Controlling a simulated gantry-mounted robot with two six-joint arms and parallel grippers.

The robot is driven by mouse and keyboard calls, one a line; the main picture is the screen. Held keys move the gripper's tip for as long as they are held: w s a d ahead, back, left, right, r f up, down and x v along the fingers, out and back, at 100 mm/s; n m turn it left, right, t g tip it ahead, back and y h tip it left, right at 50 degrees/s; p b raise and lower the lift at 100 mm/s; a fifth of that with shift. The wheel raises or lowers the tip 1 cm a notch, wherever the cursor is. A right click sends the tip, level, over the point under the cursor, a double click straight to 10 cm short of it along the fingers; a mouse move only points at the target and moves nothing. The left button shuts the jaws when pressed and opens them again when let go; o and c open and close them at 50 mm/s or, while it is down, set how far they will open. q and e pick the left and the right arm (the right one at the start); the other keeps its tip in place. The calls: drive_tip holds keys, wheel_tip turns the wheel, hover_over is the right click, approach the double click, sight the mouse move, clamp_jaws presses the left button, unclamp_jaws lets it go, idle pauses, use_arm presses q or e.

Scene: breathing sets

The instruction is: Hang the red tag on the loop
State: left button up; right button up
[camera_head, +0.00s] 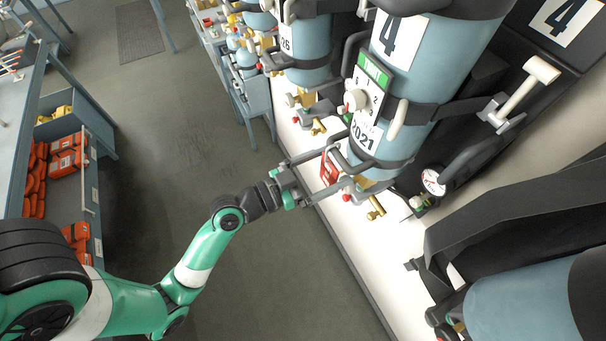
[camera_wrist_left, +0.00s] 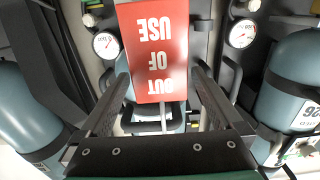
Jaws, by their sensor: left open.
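The red tag (camera_head: 330,168) is at the front of the breathing set numbered 2021. In the left wrist view the tag (camera_wrist_left: 153,50) faces me with "OUT OF USE" upside down. My left gripper (camera_head: 327,172) is open, with its two fingers on either side of the tag and gaps visible in the wrist view (camera_wrist_left: 160,82). A dark loop-shaped bar (camera_head: 348,160) is beside the tag at the cylinder's lower end. I cannot tell whether the tag is attached to it. My right gripper is not in view.
The blue cylinder (camera_head: 424,62) stands on a white shelf (camera_head: 350,232), with brass valves and a gauge (camera_head: 433,182) close by. Another set (camera_head: 305,50) stands behind. Orange cases (camera_head: 66,162) fill a rack at left. The floor between is clear.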

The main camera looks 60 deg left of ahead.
use_arm(q)
drive_tip(key=shift+s+f, duration=0.15)
drive_tip(key=shift+s, duration=0.3)
drive_tip(key=s, duration=1)
drive_tip(key=shift+s+a+b, duration=0.2)
drive_tip(key=shift+s+b, duration=0.1)
drive_tip(key=shift+b, duration=0.1)
